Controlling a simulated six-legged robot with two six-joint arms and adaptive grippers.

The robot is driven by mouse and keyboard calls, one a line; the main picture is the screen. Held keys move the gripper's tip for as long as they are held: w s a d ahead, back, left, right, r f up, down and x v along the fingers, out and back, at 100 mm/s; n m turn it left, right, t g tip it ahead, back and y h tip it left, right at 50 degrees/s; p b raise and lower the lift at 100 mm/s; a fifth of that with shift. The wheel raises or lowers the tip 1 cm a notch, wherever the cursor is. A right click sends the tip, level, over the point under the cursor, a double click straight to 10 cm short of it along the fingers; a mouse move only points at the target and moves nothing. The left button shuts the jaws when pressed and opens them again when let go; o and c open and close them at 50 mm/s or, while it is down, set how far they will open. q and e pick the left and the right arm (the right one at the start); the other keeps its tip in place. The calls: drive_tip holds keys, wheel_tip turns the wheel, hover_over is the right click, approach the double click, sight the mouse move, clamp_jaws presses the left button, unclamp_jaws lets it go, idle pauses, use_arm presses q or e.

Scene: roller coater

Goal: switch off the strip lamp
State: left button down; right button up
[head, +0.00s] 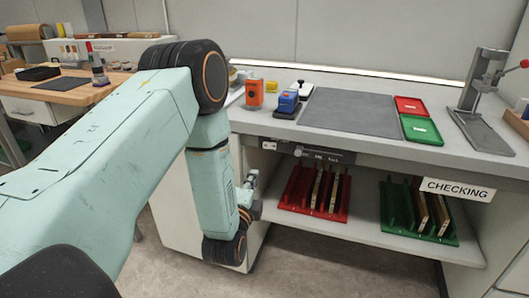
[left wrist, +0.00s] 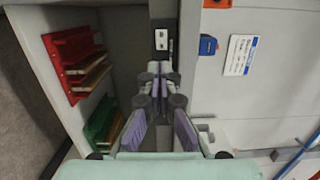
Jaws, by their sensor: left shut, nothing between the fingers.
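The strip lamp (head: 375,74) is a thin, brightly lit line along the back of the grey bench. A small white switch plate (head: 269,145) sits at the left end of a dark rail under the bench's front edge. The plate also shows in the left wrist view (left wrist: 161,40), just beyond my fingertips. My left gripper (head: 251,180) is below and left of the plate in the head view, partly hidden by my arm. In the left wrist view my left gripper (left wrist: 159,72) is shut and empty, apart from the plate. My right gripper is out of view.
The bench top (head: 285,128) overhangs a shelf with a red rack (head: 300,190) and a green rack (head: 400,212). Orange (head: 254,94) and blue (head: 288,102) items stand on top. A lever press (head: 478,95) is at the right.

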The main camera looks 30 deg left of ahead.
sight(265, 146)
use_arm(q)
drive_tip(key=b+x, duration=0.4)
drive_tip(key=x, duration=0.9)
drive_tip(key=shift+w+a, duration=0.1)
drive_tip(key=shift+w, duration=0.35)
drive_tip(key=shift+w+a+r+p, duration=0.15)
drive_tip(key=shift+w+a+p, duration=0.1)
drive_tip(key=shift+p, duration=0.3)
drive_tip(key=shift+s, duration=0.1)
